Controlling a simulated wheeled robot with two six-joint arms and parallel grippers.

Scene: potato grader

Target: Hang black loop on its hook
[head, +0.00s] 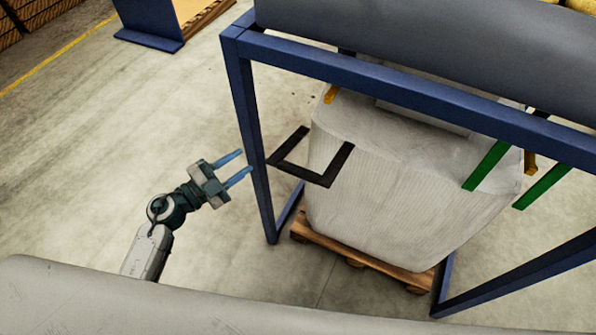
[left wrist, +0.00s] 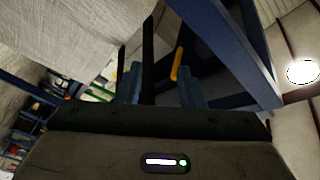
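The black loop (head: 298,172) stands out from the left side of the white bulk bag (head: 390,170), just right of a blue frame post (head: 252,130). My left gripper (head: 245,161) is open and empty, left of that post, its fingers pointing toward the loop. In the left wrist view, black loop strips (left wrist: 148,55) rise beyond the open fingers (left wrist: 161,82), and one shows between them. An orange hook-like piece (left wrist: 180,62) shows near the right finger. I cannot tell the exact gap between fingers and loop. My right gripper is not in view.
The bag sits on a wooden pallet (head: 360,258) inside the blue frame (head: 400,92). Green straps (head: 487,166) hang at the right, with an orange piece (head: 530,162) near them. A grey roller-like bar (head: 420,45) crosses above. Floor left of the frame is clear.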

